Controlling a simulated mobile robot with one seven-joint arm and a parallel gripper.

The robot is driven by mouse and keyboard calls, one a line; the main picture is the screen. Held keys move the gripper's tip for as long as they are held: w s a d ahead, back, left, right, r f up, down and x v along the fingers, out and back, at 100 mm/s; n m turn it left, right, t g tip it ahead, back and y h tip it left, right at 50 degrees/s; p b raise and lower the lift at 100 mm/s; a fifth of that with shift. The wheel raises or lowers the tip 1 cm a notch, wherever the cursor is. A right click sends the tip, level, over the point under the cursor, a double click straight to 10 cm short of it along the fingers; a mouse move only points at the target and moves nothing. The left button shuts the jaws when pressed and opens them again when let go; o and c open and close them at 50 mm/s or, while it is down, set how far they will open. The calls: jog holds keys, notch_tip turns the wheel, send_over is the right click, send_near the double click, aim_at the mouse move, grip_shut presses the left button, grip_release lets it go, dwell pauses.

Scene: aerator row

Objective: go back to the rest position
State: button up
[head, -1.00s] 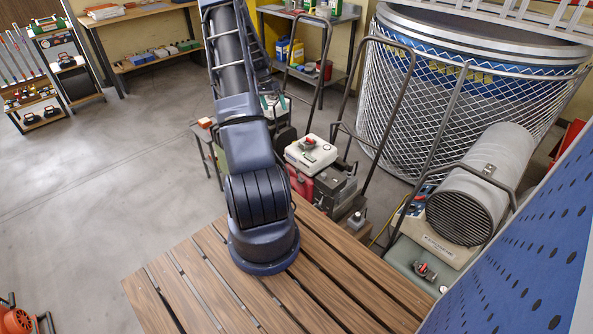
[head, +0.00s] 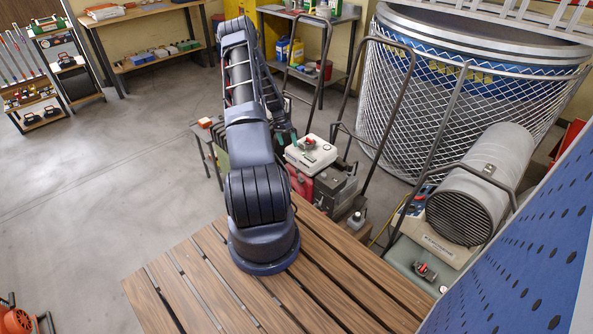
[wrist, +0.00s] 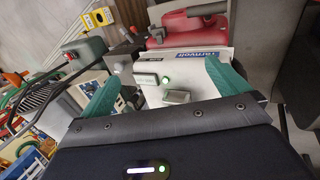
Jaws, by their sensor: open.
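My gripper (wrist: 162,75) shows in the wrist view with its two green fingers wide apart and nothing held between them. Beyond the fingers is a pale box (wrist: 185,68) with a blue label, a lit green button and a small grey knob. A red machine part (wrist: 190,28) is behind it. In the head view my arm rises from the slatted wooden deck and bends at an elbow near the top edge. My gripper is mostly hidden there behind the arm.
A white-topped machine (head: 311,153) and a red can (head: 301,183) stand right of my arm. A tall bent handle frame (head: 385,105), a mesh-wrapped tank (head: 415,125) and a grey cylindrical heater (head: 480,185) are further right. The floor (head: 90,200) at left is clear.

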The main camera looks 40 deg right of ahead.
jog(key=x, duration=0.7)
dwell(0.6)
jog(key=v, duration=1)
jog(key=shift+r, duration=0.1)
